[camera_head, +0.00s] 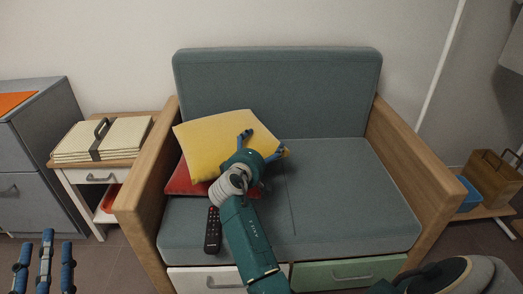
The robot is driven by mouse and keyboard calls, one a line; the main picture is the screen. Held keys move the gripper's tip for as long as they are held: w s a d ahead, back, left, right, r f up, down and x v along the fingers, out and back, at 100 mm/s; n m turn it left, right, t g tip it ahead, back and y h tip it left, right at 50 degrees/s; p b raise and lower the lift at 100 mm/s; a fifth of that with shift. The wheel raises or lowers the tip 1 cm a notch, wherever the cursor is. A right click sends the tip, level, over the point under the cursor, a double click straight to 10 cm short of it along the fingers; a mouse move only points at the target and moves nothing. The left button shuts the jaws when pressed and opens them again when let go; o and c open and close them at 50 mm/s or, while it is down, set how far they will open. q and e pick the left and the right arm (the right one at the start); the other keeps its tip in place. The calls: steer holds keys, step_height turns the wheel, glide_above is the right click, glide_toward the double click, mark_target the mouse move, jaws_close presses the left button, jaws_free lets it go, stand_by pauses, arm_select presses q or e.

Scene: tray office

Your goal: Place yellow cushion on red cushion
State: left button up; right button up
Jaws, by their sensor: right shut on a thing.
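The yellow cushion (210,143) is at the left side of the sofa seat, tilted, over the red cushion (183,182). Only the left and lower edges of the red cushion show; the yellow one and my arm hide the rest. I cannot tell whether the yellow cushion rests fully on it. My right gripper (262,146) is shut on the yellow cushion's right part. My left gripper (45,262) is at the bottom left, away from the sofa, its fingers apart and empty.
The grey sofa (350,190) has wooden armrests. A black remote (213,230) lies on the seat in front of the cushions. The seat's right half is clear.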

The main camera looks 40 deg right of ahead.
stand_by(0.3)
steer(key=o, duration=1.3)
steer(key=shift+c, duration=0.2)
